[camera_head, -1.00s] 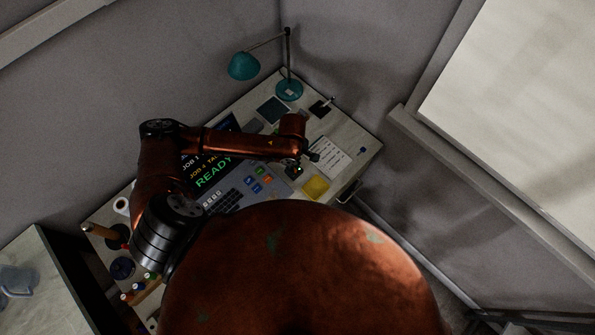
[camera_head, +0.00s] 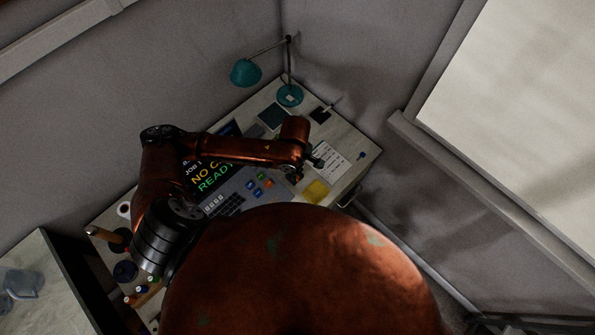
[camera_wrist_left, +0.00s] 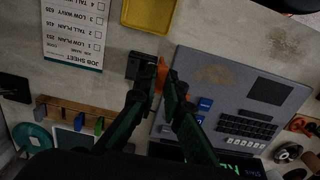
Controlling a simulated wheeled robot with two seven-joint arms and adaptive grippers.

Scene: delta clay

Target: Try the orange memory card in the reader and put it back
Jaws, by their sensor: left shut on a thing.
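My left gripper (camera_head: 298,176) is shut on the orange card (camera_wrist_left: 165,76), whose edge shows between the fingertips (camera_wrist_left: 160,90) in the wrist view. The fingertips are beside a small dark box, apparently the reader (camera_wrist_left: 139,66), between the job sheet and the laptop. The fingers hide part of the card and the box, so I cannot tell whether they touch. The laptop screen (camera_head: 208,178) reads "NO C..." and "READY", partly covered by my arm. A wooden rack (camera_wrist_left: 68,113) holds several coloured cards upright at the lower left of the wrist view. My right gripper is not in view.
The laptop's keyboard deck (camera_wrist_left: 225,85) lies close beside the gripper. A yellow tray (camera_head: 316,190) and a job sheet (camera_head: 332,162) lie near it. A teal lamp (camera_head: 289,96) stands at the back.

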